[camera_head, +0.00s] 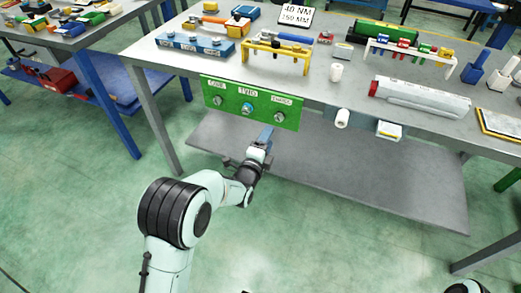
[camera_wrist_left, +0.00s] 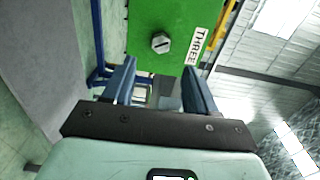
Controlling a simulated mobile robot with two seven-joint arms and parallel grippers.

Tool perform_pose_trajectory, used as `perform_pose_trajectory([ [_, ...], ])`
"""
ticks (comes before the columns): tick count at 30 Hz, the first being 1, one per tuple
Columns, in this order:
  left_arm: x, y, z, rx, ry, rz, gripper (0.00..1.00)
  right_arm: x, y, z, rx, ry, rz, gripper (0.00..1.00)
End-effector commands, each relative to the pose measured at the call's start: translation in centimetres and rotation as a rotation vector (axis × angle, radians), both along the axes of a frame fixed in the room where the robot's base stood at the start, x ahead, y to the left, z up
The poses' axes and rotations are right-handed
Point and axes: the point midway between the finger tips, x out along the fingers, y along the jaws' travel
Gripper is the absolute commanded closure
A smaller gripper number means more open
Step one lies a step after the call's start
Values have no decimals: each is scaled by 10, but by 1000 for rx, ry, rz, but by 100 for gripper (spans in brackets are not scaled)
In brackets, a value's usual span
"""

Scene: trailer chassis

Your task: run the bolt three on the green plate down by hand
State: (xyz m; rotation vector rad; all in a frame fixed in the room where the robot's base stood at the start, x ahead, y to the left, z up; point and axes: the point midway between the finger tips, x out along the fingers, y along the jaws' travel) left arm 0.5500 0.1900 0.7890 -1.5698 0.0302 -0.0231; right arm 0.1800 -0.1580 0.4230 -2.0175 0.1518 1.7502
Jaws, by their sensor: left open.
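The green plate (camera_head: 232,106) hangs on the front of the grey bench, with labels ONE, TWO and THREE above its bolts. Bolt three (camera_head: 279,117) is at the plate's right end. In the left wrist view, bolt three (camera_wrist_left: 161,43) shows a slotted grey head beside the THREE label (camera_wrist_left: 195,46) on the green plate (camera_wrist_left: 148,14). My left gripper (camera_head: 267,133) is just below the plate, near bolt three. In the wrist view, its fingers (camera_wrist_left: 159,84) stand apart and empty, with the bolt head beyond the gap. My right gripper does not show.
A grey lower shelf (camera_head: 370,178) runs under the bench. A yellow rack (camera_head: 275,56) and a blue block (camera_head: 194,45) stand on the bench above the plate.

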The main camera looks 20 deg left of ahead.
Motion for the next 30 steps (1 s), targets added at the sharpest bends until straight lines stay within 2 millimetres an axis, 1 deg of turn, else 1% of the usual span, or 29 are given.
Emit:
perform_pose_trajectory([
  [1,-11,0,1,-2,2,0,43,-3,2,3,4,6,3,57],
  [3,-24,1,1,-2,2,-1,43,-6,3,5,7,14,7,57],
  [6,-39,1,0,0,2,-1,43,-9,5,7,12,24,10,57],
  [10,-51,1,0,0,1,-2,43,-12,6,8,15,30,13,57],
  [15,-55,1,-1,0,1,-2,43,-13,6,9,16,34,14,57],
  [28,-55,1,-1,0,2,-1,43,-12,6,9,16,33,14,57],
  [30,-56,2,-6,-12,15,1,43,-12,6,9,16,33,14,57],
])
